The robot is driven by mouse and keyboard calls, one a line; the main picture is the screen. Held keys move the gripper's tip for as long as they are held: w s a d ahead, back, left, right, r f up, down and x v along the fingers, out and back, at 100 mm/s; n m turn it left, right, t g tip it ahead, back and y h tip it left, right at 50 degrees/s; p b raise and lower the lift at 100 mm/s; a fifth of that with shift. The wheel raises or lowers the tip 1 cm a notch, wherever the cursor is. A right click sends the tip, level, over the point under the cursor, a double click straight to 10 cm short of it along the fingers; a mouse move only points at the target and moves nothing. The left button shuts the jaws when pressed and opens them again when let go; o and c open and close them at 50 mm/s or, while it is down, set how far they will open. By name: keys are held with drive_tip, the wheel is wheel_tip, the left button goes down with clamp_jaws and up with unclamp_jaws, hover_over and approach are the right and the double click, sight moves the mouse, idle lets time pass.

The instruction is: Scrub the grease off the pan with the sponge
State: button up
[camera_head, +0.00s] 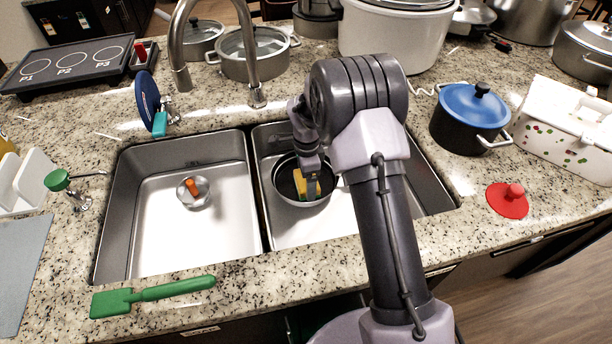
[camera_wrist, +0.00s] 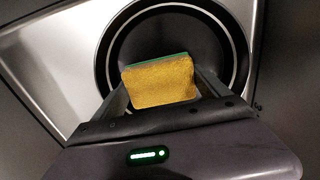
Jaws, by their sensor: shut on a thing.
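The pan (camera_head: 301,200) sits in the right basin of the sink, with a black inside and a light outer wall. In the wrist view the pan (camera_wrist: 234,42) shows a dark floor with a pale ring near its rim. My gripper (camera_head: 308,186) is inside the pan's outline, shut on the sponge (camera_head: 314,188). The sponge is yellow with a green back, and it fills the space between my fingers in the wrist view (camera_wrist: 160,84). I cannot tell whether the sponge touches the pan floor. No grease can be made out; part of the pan is hidden by my gripper and the sponge.
The faucet (camera_head: 177,50) arches behind the basins. A blue-lidded pot (camera_head: 469,115) and red lid (camera_head: 508,200) stand right; a green spatula (camera_head: 150,294) lies in front.

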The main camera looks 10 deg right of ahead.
drive_tip(key=shift+r+p, duration=1.9)
drive_tip(key=shift+r, duration=1.15)
drive_tip(key=shift+r+p, duration=0.95)
drive_tip(key=shift+r, duration=0.6)
drive_tip(key=shift+f, duration=0.1)
